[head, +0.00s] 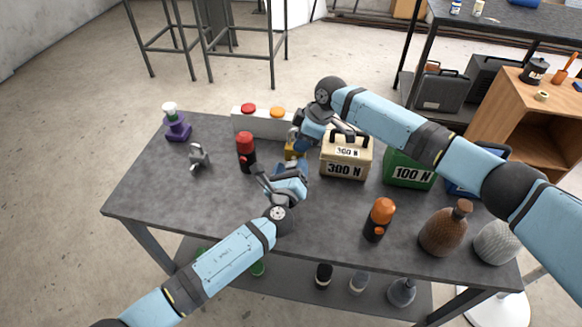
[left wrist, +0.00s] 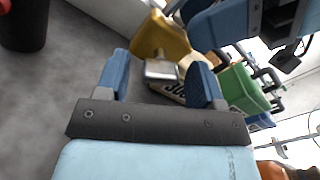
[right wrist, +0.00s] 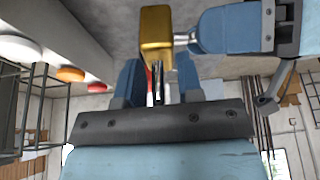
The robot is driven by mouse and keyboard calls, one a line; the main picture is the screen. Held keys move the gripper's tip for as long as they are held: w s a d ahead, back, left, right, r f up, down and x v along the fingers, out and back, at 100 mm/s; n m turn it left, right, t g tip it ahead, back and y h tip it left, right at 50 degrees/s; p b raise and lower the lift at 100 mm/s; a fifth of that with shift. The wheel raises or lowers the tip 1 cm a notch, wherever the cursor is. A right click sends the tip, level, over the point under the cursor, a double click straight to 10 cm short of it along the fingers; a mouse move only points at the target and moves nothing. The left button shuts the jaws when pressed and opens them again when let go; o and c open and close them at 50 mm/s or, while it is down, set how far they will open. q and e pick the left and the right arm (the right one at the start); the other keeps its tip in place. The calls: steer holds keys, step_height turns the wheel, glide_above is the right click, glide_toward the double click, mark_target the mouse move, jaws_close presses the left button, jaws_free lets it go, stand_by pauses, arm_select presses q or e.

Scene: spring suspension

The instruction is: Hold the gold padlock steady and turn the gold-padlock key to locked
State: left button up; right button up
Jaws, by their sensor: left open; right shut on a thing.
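The gold padlock (head: 291,154) is near the table's middle, mostly hidden by my arms in the head view. It shows in the left wrist view (left wrist: 160,38) and right wrist view (right wrist: 156,35). My right gripper (right wrist: 157,82) is shut on the padlock; the exact contact is hard to make out. A silver key (left wrist: 161,70) sticks out of the padlock. It lies between the two spread blue fingers of my left gripper (left wrist: 160,82), with gaps on both sides. My left gripper (head: 288,175) is open and close in front of the padlock.
A tan 300 N case (head: 345,168) and a green 100 N case (head: 408,168) stand right of the padlock. A red-topped black cylinder (head: 246,155) stands left. A white box with buttons (head: 262,122) is behind. The table's left front (head: 165,200) is clear.

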arm_select(q)
steer(key=shift+w, duration=0.1)
steer(key=c, duration=0.9)
steer(key=shift+c, duration=0.2)
steer(key=shift+n, duration=0.4)
steer(key=n, duration=1.1)
steer(key=shift+n+g, duration=0.3)
steer(key=o, duration=0.9)
